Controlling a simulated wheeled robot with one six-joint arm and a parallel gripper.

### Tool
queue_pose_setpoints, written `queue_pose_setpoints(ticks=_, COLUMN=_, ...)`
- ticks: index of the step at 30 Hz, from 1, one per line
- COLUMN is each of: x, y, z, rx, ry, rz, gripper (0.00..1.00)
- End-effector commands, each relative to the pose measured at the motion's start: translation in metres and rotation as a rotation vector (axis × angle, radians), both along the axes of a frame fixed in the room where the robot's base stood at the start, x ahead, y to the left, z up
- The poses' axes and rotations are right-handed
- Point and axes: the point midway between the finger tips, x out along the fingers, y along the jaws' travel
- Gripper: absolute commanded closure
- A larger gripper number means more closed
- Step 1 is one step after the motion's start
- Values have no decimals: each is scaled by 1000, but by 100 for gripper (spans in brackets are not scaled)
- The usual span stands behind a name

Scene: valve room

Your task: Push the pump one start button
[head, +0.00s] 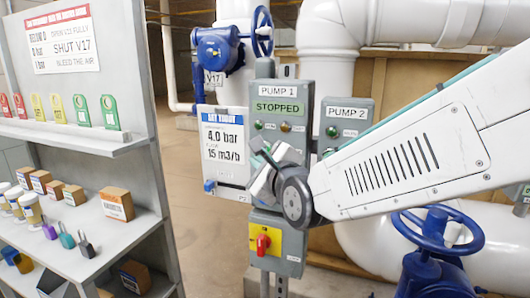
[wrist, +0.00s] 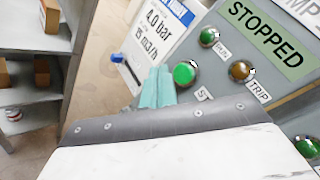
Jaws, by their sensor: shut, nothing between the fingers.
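The pump one panel (head: 297,92) is a grey box with a green STOPPED display (head: 278,107); the display also shows in the wrist view (wrist: 262,35). In the wrist view a large green button (wrist: 185,73) has a partly hidden label beginning "ST". A smaller green lamp (wrist: 209,37) and an amber lamp labelled TRIP (wrist: 240,70) sit near it. My gripper (head: 260,160) is in front of the panel's lower part and hides the large button in the head view. Its teal fingers (wrist: 158,86) are shut and empty, just left of the button in the picture. Contact cannot be told.
The PUMP 2 panel (head: 346,112) stands just right. A white notice board (head: 224,150) is at the left. Below is a red switch on yellow (head: 264,243). Blue valve wheels (head: 437,230) and white pipes surround the panels. A grey shelf (head: 88,250) holds small items.

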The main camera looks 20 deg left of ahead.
Motion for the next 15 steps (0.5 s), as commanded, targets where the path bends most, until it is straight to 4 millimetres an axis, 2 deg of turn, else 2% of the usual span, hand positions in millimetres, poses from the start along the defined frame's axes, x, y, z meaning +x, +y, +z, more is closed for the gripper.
queue_pose_setpoints(ticks=6, x=18, y=-2, z=0, rx=0, ry=0, rz=0, gripper=100)
queue_pose_setpoints(ticks=15, x=22, y=-2, z=0, rx=0, ry=0, rz=0, gripper=100)
